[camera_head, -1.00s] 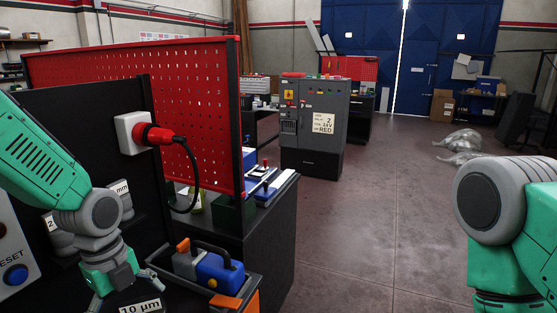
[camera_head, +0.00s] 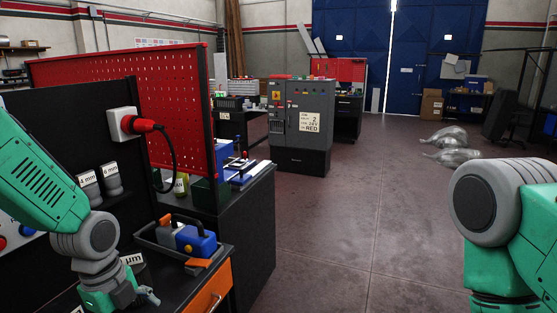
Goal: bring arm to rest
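My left arm (camera_head: 40,180) comes in from the left, bent downward. Its gripper (camera_head: 143,300) is low in the view, over or in front of the workbench edge, near labelled grey weights. The fingertips are small and partly cut off by the bottom edge, so I cannot tell whether it is open or shut. No held object shows. My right arm (camera_head: 500,215) stands at the right edge, with a large grey joint and green links. Its gripper is out of view.
A black panel with a red plug (camera_head: 144,125) and cable stands close on the left, beside a red pegboard (camera_head: 130,90). A tray (camera_head: 150,236) with a blue-and-grey tool sits on the bench. A grey cabinet (camera_head: 302,125) stands behind. The floor (camera_head: 370,220) between is clear.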

